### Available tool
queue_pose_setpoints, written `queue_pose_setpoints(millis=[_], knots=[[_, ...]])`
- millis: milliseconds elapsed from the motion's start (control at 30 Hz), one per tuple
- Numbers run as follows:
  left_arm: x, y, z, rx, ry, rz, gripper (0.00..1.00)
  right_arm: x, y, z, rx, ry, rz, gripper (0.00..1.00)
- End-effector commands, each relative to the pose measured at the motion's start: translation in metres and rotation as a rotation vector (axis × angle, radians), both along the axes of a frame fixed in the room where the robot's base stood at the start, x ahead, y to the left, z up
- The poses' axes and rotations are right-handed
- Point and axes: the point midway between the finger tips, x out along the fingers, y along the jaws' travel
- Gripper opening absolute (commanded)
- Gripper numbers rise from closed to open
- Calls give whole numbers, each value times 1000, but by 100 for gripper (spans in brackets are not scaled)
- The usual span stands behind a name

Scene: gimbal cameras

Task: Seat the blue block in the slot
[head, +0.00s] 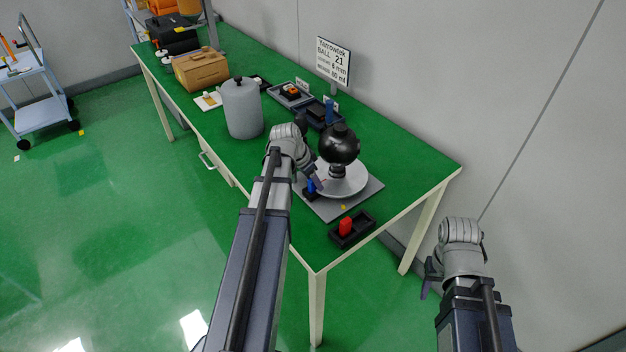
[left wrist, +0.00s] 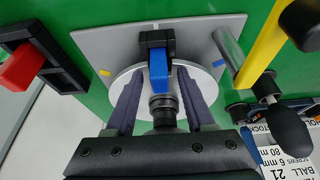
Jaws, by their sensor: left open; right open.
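The blue block (head: 311,186) stands at a small black holder (head: 309,196) on the near left part of a grey plate (head: 331,211). In the left wrist view the blue block (left wrist: 159,70) projects from the black holder (left wrist: 156,40); how deep it sits in the slot I cannot tell. My left gripper (head: 315,181) is open at the block. In its wrist view the two fingers (left wrist: 160,80) are on either side of the block, with gaps visible. My right gripper (head: 427,282) is open and empty, off the table's right end.
A black ball (head: 339,144) stands on a white disc (head: 353,186) on the plate. A red block (head: 345,226) sits in a black tray (head: 361,229) at the near corner. A grey canister (head: 242,108), a cardboard box (head: 201,69) and dark trays (head: 316,113) stand farther back. A wall borders the table.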

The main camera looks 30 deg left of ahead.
Motion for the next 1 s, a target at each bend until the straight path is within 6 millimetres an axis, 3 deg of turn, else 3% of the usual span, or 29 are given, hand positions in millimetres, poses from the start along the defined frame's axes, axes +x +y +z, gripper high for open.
queue_pose_setpoints(millis=[367,1000], knots=[[-4,1,16,0,0,0,54,0,0,16,0,0,0,50],[-38,15,106,0,0,1,54,0,0,106,0,0,0,50]])
